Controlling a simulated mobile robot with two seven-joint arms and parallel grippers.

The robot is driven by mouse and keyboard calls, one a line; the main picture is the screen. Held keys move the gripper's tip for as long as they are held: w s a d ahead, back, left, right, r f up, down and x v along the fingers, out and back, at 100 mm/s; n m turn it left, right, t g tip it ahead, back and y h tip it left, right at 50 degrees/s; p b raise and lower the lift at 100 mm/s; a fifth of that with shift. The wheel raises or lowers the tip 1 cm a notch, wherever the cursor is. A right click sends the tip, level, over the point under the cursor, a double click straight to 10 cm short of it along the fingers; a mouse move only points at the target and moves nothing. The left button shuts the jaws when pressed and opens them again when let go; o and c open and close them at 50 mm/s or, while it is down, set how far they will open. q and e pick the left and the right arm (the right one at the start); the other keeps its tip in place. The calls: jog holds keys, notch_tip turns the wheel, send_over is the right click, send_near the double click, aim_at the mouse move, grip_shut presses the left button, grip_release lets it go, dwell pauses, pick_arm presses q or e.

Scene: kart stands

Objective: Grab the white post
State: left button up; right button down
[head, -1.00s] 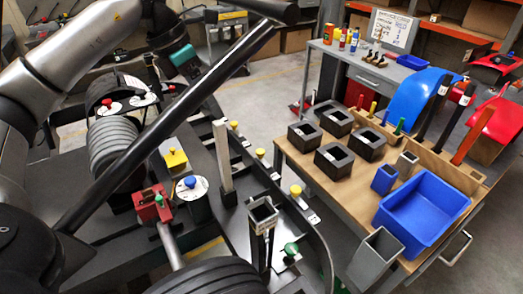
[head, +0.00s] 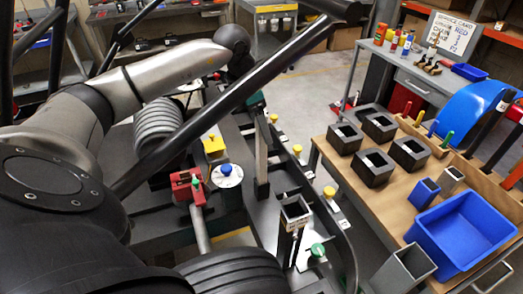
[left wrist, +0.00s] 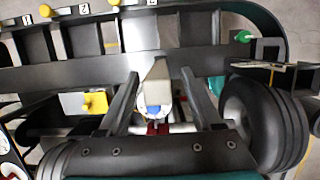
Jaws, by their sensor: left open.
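The white post (head: 262,165) stands upright on the dark kart frame in the head view, in shade and looking greyish. My left gripper (head: 259,108) is at the post's upper end, partly hidden behind a dark diagonal bar. In the left wrist view the post (left wrist: 156,88) shows between the two spread fingers of my left gripper (left wrist: 159,75), with a gap on each side. The gripper is open. My right gripper is not in view.
A dark diagonal bar (head: 215,115) crosses in front of my left arm. Near the post are a yellow-topped block (head: 215,146), a blue-knobbed disc (head: 227,173), a red clamp (head: 186,187) and a square grey tube (head: 294,212). A wooden table (head: 335,160) holds black blocks and a blue bin (head: 460,225).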

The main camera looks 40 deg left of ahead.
aim_at(262, 161)
pick_arm(q)
jog(key=x, duration=0.3)
jog(key=shift+w+f, duration=0.15)
jog(key=shift+a, duration=0.1)
grip_shut()
dwell(0.3)
dwell(0.9)
